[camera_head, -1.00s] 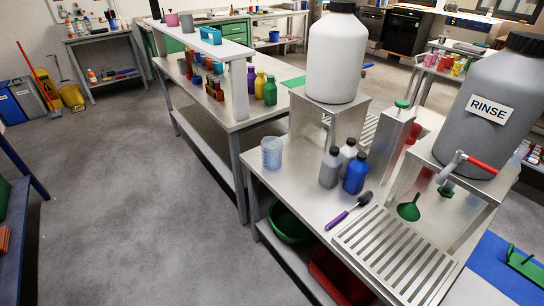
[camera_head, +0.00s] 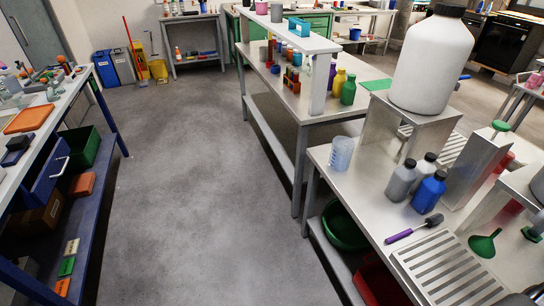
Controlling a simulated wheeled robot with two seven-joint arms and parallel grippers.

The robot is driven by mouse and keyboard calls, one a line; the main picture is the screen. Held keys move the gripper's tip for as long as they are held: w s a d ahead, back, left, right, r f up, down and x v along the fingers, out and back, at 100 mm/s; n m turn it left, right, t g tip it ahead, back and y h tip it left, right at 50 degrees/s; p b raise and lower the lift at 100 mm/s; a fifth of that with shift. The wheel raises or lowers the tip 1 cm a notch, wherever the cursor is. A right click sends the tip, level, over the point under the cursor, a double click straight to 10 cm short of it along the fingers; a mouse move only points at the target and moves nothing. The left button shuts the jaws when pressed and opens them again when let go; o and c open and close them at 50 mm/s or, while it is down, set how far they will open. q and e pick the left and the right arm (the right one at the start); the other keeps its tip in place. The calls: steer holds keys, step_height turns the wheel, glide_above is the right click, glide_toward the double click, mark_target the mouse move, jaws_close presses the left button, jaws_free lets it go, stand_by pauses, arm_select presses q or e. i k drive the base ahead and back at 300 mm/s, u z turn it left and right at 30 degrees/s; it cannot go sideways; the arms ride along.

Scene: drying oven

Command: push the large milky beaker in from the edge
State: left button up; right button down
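The large milky beaker (camera_head: 342,154) stands upright on the steel table (camera_head: 345,185), close to its left edge, in the head view. It is translucent and pale bluish white. Neither of my grippers shows in the head view, and nothing touches the beaker.
Grey (camera_head: 401,180) and blue (camera_head: 429,191) bottles stand right of the beaker. A purple-handled brush (camera_head: 413,229) and a slotted drain plate (camera_head: 445,268) lie nearer. A big white container (camera_head: 428,62) stands on a steel riser behind. The floor (camera_head: 190,180) left of the table is clear.

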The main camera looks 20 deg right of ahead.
mark_target(341, 154)
steer(key=u, duration=0.2)
steer(key=i, duration=3.75)
steer(key=z, duration=3.05)
